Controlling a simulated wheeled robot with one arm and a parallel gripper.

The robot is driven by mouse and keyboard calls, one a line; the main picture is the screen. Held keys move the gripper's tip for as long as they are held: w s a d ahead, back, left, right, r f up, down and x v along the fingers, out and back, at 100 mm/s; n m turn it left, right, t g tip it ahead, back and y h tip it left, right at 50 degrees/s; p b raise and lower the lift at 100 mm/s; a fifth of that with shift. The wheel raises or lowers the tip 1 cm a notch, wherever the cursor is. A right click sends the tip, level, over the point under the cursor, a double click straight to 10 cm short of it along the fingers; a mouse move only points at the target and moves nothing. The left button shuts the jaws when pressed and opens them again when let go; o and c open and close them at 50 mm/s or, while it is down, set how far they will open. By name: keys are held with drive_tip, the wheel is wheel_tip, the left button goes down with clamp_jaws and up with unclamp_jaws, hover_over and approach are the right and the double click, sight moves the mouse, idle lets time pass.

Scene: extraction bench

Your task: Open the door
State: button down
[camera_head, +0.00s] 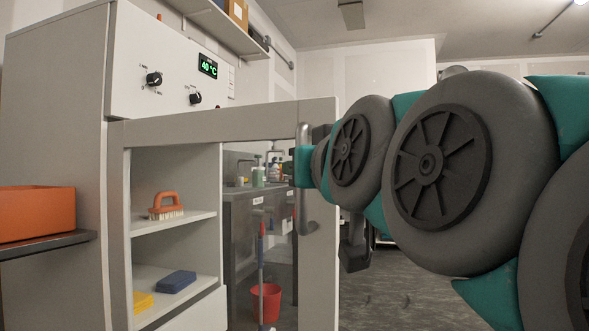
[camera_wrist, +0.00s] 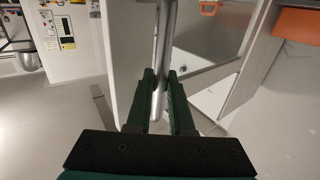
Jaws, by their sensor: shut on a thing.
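The door (camera_head: 322,270) is a pale grey frame around a clear pane on the front of a tall grey cabinet (camera_head: 52,130). It stands partly open, its handle side swung out past the cabinet's right side. Its upright metal bar handle (camera_head: 306,220) is near the right edge. My gripper (camera_head: 303,167) is at the middle of the handle. In the wrist view, the green fingers of my gripper (camera_wrist: 163,90) lie on both sides of the handle (camera_wrist: 164,40), shut on it. In the head view my arm hides part of the fingers.
Through the pane show shelves with an orange brush (camera_head: 167,205), a blue sponge (camera_head: 176,281) and a yellow sponge (camera_head: 143,301). A red bucket (camera_head: 266,302) stands beyond. An orange bin (camera_head: 36,213) sits on a side shelf at left. Grey floor (camera_head: 400,300) shows at right.

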drive_tip(key=shift+s+a+r, duration=0.15)
drive_tip(key=shift+s, duration=0.1)
drive_tip(key=c, duration=0.8)
unclamp_jaws()
drive_tip(key=shift+s, duration=0.1)
drive_tip(key=v, duration=0.7)
drive_tip(key=shift+s+p, duration=0.3)
